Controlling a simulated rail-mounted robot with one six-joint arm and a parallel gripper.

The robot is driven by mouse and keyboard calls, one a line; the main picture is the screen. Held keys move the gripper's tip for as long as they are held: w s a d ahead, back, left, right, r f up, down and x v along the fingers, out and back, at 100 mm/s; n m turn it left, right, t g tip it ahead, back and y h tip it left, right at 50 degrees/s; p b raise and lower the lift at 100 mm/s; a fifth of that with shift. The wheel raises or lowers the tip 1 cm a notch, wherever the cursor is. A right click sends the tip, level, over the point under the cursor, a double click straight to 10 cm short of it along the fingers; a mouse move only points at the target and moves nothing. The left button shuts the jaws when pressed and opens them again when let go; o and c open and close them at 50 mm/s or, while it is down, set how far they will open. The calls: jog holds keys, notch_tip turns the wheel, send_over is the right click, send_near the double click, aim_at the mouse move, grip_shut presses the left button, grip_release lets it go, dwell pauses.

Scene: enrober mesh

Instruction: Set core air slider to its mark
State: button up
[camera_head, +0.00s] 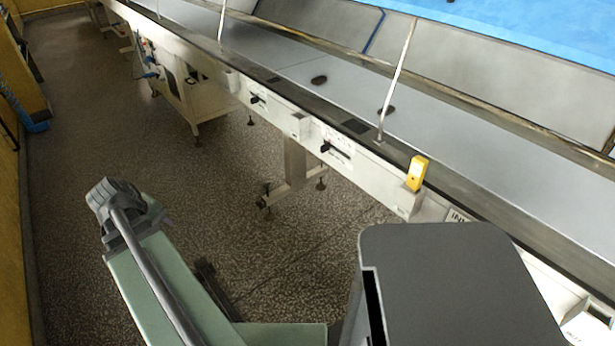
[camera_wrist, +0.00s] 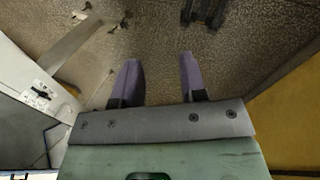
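A white panel (camera_head: 337,147) with a black slider knob (camera_head: 327,147) is on the machine's side rail in the head view. A second, similar black knob (camera_head: 257,98) sits further along to the left. The labels are too small to read, so I cannot tell which is the core air slider. In the wrist view, a panel with a black knob (camera_wrist: 42,93) shows at the left edge. My gripper (camera_wrist: 157,58) has its two fingers apart with nothing between them. It points at open floor, to the right of that panel and away from it.
A yellow box (camera_head: 417,173) is fixed on the rail to the right of the panels. Machine legs (camera_head: 295,165) stand under the rail. Speckled floor (camera_head: 110,110) is free left of the machine, and a yellow wall (camera_wrist: 290,120) rises at right in the wrist view.

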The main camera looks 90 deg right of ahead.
jog(key=s+d+f+g+h+b, duration=0.1)
jog(key=s+d+f+g+b, duration=0.15)
jog(key=s+d, duration=0.45)
jog(key=s+d+f+g+h+b, duration=0.1)
jog(key=s+d+f+b, duration=0.2)
jog(key=s+d, duration=0.35)
jog(key=n+g+h+b, duration=0.55)
jog(key=n+g, duration=0.25)
jog(key=n, duration=0.7)
send_near(321, 147)
jog(key=x, duration=1)
jog(key=shift+s+d+p, duration=0.1)
jog(key=shift+d+p, duration=0.05)
jog(key=shift+p, duration=0.2)
grip_shut()
